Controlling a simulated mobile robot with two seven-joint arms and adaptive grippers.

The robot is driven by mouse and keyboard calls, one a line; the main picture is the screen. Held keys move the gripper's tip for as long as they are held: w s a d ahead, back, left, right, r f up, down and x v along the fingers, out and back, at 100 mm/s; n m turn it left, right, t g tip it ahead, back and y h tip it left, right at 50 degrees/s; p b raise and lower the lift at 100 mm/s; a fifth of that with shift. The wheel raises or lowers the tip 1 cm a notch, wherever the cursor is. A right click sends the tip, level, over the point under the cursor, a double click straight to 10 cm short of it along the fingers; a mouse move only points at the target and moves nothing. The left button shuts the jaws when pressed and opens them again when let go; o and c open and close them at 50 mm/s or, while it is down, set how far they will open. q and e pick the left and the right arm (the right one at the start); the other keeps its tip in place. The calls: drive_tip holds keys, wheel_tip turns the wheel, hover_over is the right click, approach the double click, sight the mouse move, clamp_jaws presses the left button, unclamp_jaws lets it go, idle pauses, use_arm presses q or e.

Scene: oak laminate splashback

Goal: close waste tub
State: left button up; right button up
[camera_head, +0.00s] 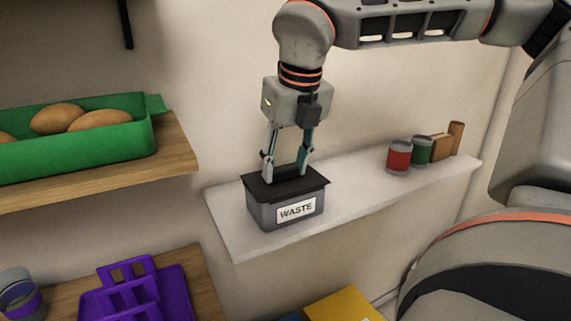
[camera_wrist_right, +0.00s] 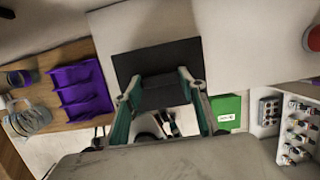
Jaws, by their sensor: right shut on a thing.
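The grey waste tub (camera_head: 264,215) stands on the white shelf, with a white WASTE label on its front. A black lid (camera_head: 315,183) lies across the tub's top and looks seated or nearly so. It also shows as a dark plate in the right wrist view (camera_wrist_right: 125,65). My right gripper (camera_head: 286,168) points down from above and is shut on the lid, with a finger on each side of its middle. The part held between the fingers (camera_wrist_right: 165,97) is dark. My left gripper is in neither view.
The white shelf (camera_head: 350,200) also holds a red can (camera_head: 399,158), a green can (camera_head: 421,151) and brown items at its right end. A green bin (camera_head: 80,155) of bread sits on a wooden shelf at left. A purple rack (camera_head: 130,290) is below.

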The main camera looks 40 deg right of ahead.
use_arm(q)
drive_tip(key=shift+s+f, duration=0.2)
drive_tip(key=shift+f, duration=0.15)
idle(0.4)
use_arm(e)
drive_tip(key=o, duration=1.5)
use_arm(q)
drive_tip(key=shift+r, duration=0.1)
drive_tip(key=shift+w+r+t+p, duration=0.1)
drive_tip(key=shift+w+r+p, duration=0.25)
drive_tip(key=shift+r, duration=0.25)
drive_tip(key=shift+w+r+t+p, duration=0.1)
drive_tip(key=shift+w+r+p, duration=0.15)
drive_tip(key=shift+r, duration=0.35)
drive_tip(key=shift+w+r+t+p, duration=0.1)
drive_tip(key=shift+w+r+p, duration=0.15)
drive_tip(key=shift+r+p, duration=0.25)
use_arm(e)
drive_tip(key=shift+r, duration=3.5)
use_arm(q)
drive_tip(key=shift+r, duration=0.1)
use_arm(e)
clamp_jaws()
drive_tip(key=shift+f, duration=0.15)
